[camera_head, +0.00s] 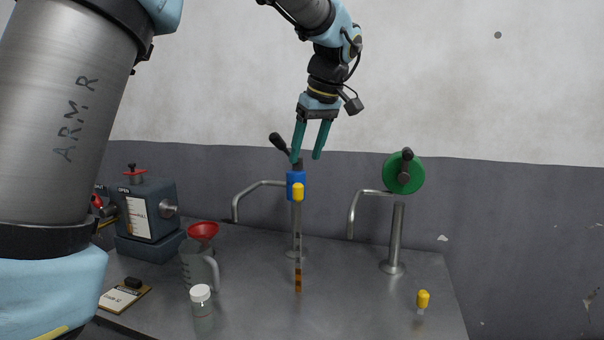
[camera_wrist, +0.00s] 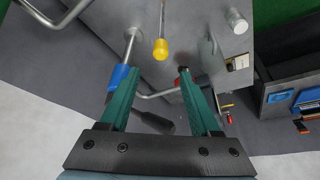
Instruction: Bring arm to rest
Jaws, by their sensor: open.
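My gripper (camera_head: 305,156) is open and empty, with two green fingers pointing down. It is raised in front of the grey wall, above the steel table (camera_head: 345,305). In the head view its fingertips appear just above the blue-collared tap (camera_head: 296,186) with a black lever. In the wrist view nothing lies between the fingertips (camera_wrist: 157,72). The blue collar (camera_wrist: 119,76) shows beside the left finger there. A yellow-topped dropper tube (camera_head: 298,192) stands upright in front of the tap. Its yellow top (camera_wrist: 160,49) also shows in the wrist view.
A green wheel valve (camera_head: 404,173) stands at the right, near a small yellow-capped piece (camera_head: 422,299).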

